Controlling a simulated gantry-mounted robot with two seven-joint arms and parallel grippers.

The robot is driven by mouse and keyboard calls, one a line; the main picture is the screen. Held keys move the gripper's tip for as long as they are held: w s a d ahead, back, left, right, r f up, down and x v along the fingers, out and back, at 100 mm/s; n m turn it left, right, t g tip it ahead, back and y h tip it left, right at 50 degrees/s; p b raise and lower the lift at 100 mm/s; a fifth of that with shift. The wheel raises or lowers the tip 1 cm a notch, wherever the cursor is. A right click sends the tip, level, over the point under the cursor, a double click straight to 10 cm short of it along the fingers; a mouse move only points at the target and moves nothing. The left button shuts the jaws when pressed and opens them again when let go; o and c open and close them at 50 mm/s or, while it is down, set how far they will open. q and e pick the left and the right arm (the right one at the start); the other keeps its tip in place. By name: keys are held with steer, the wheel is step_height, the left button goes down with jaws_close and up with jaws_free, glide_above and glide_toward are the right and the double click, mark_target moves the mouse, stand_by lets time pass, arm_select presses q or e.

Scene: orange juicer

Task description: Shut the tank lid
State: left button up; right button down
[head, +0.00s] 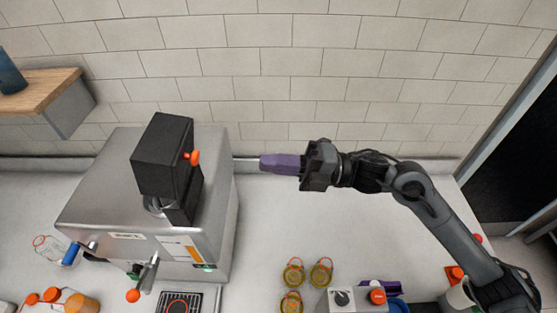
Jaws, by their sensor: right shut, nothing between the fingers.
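A steel juicer (105,195) stands on the left of the counter. A black box-like part (162,150) with an orange knob (192,157) stands raised and tilted on its top. This may be the tank lid; I cannot tell for sure from this view. The tank opening is not clearly visible. My right gripper (264,163), with purple fingers, is shut and empty. It points left, to the right of the juicer's back right side and apart from the black part. A light bar-like strip shows between the fingertips and the juicer. My left gripper is not in view.
Several yellow jars with orange rims (293,273) and a white box with a dial (342,299) sit at the front. A wooden shelf (40,92) is at upper left. A tiled wall (290,60) closes off the back. The counter's middle (290,220) is clear.

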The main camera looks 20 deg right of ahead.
steer(key=p, duration=0.3)
glide_toward(198, 155)
steer(key=x, duration=0.5)
steer(key=shift+w+f, duration=0.1)
steer(key=shift+x, duration=0.9)
steer(key=shift+f, duration=0.2)
steer(key=shift+r+p, duration=0.1)
steer(key=shift+p, duration=0.2)
